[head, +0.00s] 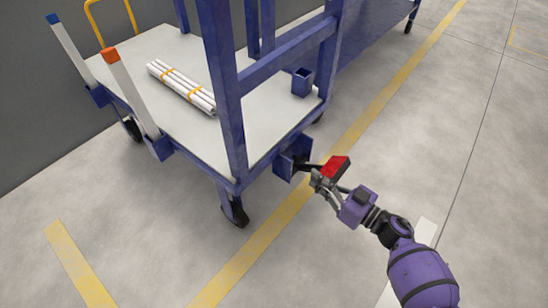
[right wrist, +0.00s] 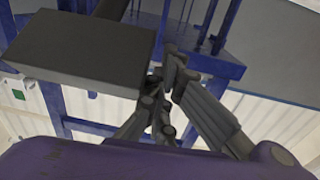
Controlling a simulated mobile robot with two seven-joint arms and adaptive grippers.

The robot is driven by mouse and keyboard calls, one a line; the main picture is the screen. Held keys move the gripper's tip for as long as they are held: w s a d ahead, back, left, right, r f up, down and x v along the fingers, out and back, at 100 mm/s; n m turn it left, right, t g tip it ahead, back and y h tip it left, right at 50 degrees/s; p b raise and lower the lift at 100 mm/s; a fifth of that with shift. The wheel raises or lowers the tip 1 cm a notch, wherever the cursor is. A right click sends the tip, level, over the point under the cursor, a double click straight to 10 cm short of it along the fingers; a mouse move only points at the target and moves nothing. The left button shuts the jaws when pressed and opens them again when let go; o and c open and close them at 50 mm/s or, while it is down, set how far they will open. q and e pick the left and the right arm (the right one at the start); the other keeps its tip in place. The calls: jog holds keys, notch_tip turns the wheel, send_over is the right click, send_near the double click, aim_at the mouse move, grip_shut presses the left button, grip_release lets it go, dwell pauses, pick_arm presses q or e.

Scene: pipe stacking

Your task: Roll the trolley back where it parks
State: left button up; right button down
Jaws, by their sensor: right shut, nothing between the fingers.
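The trolley (head: 213,139) has a blue frame, a pale deck and dark caster wheels, and stands in the upper left and middle of the head view. A red pedal-like block (head: 336,167) sticks out from a blue bracket (head: 291,158) at its near right corner. My right gripper (head: 318,178) is shut and empty, right beside and below the red block; I cannot tell if they touch. In the right wrist view, the shut fingers (right wrist: 167,75) are next to a dark slab (right wrist: 85,52), with blue trolley framing beyond. My left gripper is not in view.
A bundle of white pipes (head: 182,87) with orange bands lies on the deck, near a small blue socket (head: 302,82). Posts with blue and orange caps (head: 110,55) stand on the left side. Yellow floor lines (head: 78,262) mark the floor. Open floor lies to the right.

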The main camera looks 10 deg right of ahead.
jog(key=x, duration=0.6)
jog(key=b+x, duration=0.1)
jog(key=x, duration=0.2)
jog(key=shift+d+r, duration=0.15)
jog(key=shift+r, duration=0.1)
jog(key=shift+w+a+r, duration=0.1)
jog(key=shift+w+a, duration=0.15)
jog(key=shift+w, duration=0.1)
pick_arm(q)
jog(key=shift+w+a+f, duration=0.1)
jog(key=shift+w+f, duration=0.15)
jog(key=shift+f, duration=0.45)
pick_arm(e)
jog(key=shift+w+a, duration=0.3)
jog(key=shift+a, duration=0.2)
jog(key=shift+s+d, duration=0.1)
jog(key=shift+s+d+p, duration=0.3)
jog(key=shift+s+d, duration=0.15)
jog(key=shift+s, duration=0.05)
jog(key=p, duration=0.2)
send_near(279, 153)
jog(key=v, duration=0.3)
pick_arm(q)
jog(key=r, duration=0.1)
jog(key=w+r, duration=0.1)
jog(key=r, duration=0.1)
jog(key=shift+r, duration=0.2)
pick_arm(e)
jog(key=shift+d+f, duration=0.25)
jog(key=shift+d, duration=0.1)
